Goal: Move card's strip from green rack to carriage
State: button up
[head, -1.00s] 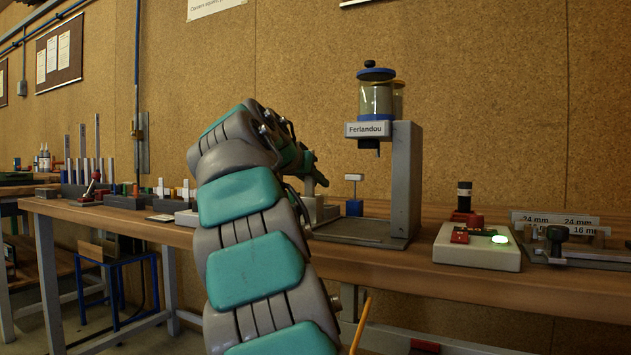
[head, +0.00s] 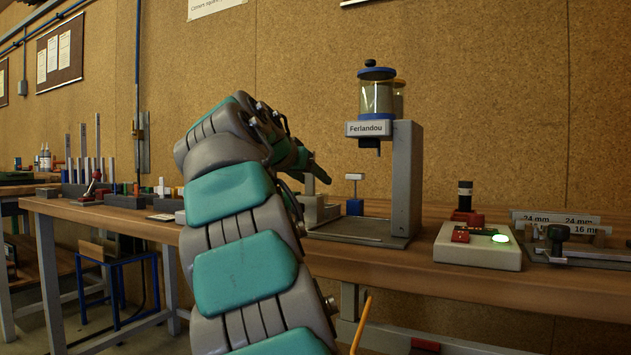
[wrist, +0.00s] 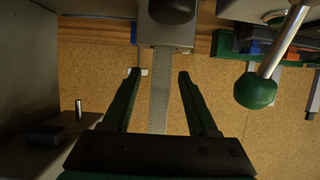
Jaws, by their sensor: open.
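My gripper (wrist: 160,74) is open in the wrist view, its dark green fingers on either side of a long grey strip (wrist: 160,104) with fine marks. Gaps show between strip and fingers. The strip runs out from a pale grey block (wrist: 167,36) with a dark knob. In the head view my gripper (head: 318,172) is partly hidden by my arm, near a small grey stand (head: 318,208). A small card (head: 161,217) lies on the bench, its print unreadable. I cannot tell which thing is the green rack or the carriage.
A green-ended lever (wrist: 256,91) stands close right of my fingers in the wrist view. Racks of upright strips (head: 90,165) stand left.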

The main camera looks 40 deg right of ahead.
aim_at(309, 176)
jog(key=v, duration=0.5)
jog(key=shift+s+a, duration=0.1)
jog(key=shift+a, duration=0.1)
jog(key=shift+a, duration=0.1)
